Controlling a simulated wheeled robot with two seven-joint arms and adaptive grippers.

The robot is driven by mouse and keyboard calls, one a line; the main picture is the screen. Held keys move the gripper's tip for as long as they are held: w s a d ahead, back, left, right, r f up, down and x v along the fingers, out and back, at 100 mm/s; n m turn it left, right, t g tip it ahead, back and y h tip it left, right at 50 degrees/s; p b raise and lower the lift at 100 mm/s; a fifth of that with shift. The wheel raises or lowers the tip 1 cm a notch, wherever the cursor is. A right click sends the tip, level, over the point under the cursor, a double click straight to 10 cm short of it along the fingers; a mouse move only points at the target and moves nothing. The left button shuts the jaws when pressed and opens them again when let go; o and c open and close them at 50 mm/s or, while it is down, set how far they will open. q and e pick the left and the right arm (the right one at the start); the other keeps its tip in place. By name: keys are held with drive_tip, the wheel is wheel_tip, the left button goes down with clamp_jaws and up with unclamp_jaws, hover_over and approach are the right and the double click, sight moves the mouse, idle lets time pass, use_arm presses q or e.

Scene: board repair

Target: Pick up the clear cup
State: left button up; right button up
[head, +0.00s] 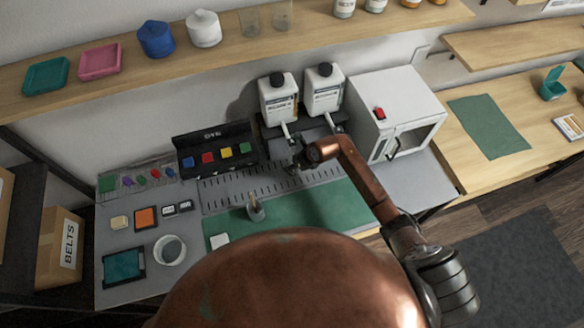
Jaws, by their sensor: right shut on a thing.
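My right gripper (292,168) is at the front of the two white dispenser bottles, just above the slotted grey strip. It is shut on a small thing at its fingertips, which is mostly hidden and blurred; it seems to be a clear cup. Two other clear cups stand on the upper wooden shelf, a left one (249,22) and a right one (281,16). A small cup (256,211) with a stick in it stands on the green mat (315,207). My left gripper is not in view.
The dispenser bottles (279,101) stand behind my right gripper. A white box machine (400,95) is to their right, and a black rack of coloured blocks (215,152) to their left. A white round bowl (170,250) sits front left. The green mat has bare room.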

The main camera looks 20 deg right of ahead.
drive_tip(key=shift+c, duration=1.1)
drive_tip(key=shift+r, duration=0.2)
